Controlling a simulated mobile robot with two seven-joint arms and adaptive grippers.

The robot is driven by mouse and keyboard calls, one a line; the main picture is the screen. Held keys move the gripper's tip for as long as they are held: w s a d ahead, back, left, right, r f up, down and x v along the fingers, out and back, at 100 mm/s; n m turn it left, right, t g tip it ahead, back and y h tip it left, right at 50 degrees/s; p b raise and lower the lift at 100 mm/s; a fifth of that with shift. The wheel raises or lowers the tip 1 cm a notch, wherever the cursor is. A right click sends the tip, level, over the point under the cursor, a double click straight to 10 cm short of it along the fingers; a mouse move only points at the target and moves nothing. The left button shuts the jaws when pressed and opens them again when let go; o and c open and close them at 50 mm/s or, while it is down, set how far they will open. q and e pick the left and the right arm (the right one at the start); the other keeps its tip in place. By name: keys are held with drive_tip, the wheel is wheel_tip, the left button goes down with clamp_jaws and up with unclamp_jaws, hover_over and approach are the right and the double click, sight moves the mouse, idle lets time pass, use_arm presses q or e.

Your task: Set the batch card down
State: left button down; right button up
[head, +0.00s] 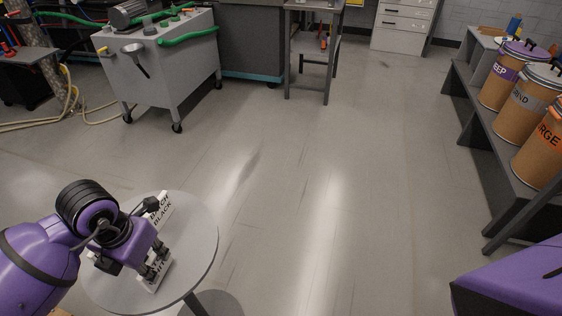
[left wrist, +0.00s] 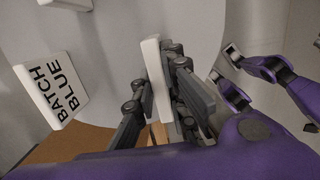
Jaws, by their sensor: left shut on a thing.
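My left gripper (head: 158,262) is shut on a white card (head: 157,280) above the round grey table (head: 205,232). Its fingers cover most of the lettering, which seems to end in "ITE". In the left wrist view the held card (left wrist: 157,88) shows edge-on between the fingers. I cannot tell whether its foot touches the tabletop. A white card lettered BATCH BLACK (head: 161,211) stands behind the gripper on the table. A card lettered BATCH BLUE (left wrist: 51,88) stands at left in the left wrist view. My right gripper (left wrist: 225,63) appears open and empty there.
Another white block (left wrist: 65,4) is cut off at the top of the left wrist view. Lidded drums (head: 502,80) stand on a grey bench at right. A wheeled grey cart (head: 165,70) stands at the back left. The middle floor is clear.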

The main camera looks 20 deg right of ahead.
use_arm(q)
drive_tip(key=shift+f, duration=0.2)
drive_tip(key=c, duration=1.8)
unclamp_jaws()
drive_tip(key=shift+o, duration=0.2)
drive_tip(key=shift+r, duration=0.1)
wheel_tip(320, 180, up, 12)
drive_tip(key=s, duration=0.1)
drive_tip(key=shift+a, duration=0.4)
drive_tip(key=shift+s, duration=0.1)
